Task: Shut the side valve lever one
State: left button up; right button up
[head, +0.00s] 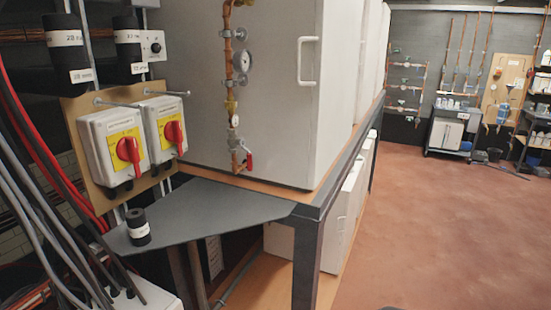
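A small red valve lever (250,161) sits at the low end of a copper pipe (229,60) on the side of a white cabinet (290,80). The lever looks roughly upright. I cannot tell from any label which one is side valve lever one. Neither of my grippers is in view.
Two switch boxes with red rotary knobs (129,150) (173,132) are on a board at left. A dark grey shelf (200,207) juts out below the lever, bearing a black cylinder (137,227). Cables hang at far left. Open reddish floor (430,220) lies at right.

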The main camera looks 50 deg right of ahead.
aim_at(249, 155)
jog(key=z, duration=1.5)
